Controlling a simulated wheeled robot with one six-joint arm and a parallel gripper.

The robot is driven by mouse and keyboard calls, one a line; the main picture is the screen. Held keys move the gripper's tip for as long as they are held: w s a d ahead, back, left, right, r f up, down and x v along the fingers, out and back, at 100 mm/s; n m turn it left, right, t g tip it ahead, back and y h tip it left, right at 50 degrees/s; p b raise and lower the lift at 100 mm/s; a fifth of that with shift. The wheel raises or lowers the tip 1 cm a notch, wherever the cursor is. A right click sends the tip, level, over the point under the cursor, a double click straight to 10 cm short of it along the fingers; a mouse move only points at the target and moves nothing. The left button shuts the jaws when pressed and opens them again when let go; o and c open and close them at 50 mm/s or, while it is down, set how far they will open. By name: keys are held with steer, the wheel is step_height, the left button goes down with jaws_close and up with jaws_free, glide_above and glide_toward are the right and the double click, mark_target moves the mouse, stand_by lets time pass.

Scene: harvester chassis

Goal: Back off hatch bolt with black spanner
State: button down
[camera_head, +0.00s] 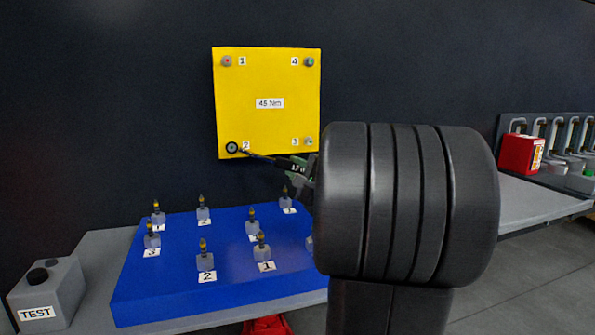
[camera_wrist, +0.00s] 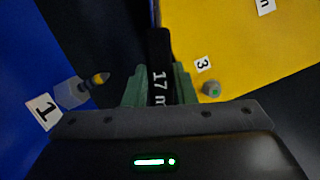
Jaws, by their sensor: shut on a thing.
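The yellow hatch (camera_head: 266,82) hangs on the dark wall, marked "45 Nm", with numbered bolts at its corners. The black spanner (camera_head: 265,158) reaches left from my gripper (camera_head: 303,170) to the lower-left bolt, number 2 (camera_head: 232,148). Its dark ring end appears to sit at that bolt; how fully it is seated I cannot tell. In the wrist view the green fingers of my gripper (camera_wrist: 160,88) are shut on the spanner's handle (camera_wrist: 159,66), which reads "17 m". The far end of the spanner is out of that view.
Bolt 3 (camera_head: 309,142) is close to my gripper. Below stands a blue block (camera_head: 190,280) with several numbered upright pieces. A grey TEST box (camera_head: 50,290) is at the left. A red box (camera_head: 520,154) and a grey rack (camera_head: 565,125) stand at the right.

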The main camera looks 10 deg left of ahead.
stand_by(0.3)
steer(key=shift+w+d+r+n+g+p, duration=0.15)
steer(key=shift+r+n+p, duration=0.4)
steer(key=shift+r, duration=0.2)
steer(key=shift+w+d+r+n+g+p, duration=0.15)
steer(key=shift+r+n+p, duration=0.25)
steer(key=shift+r+n, duration=0.3)
steer(key=shift+r+n+h+p, duration=0.3)
steer(key=shift+r+n+p, duration=0.7)
steer(key=shift+r, duration=0.55)
steer(key=shift+a+r+n+g+p, duration=0.15)
steer(key=shift+r+n+g+p, duration=0.25)
steer(key=shift+r+n+p, duration=0.9)
steer(key=shift+r+m+b, duration=0.2)
steer(key=shift+m+b, duration=0.05)
steer(key=shift+b, duration=0.1)
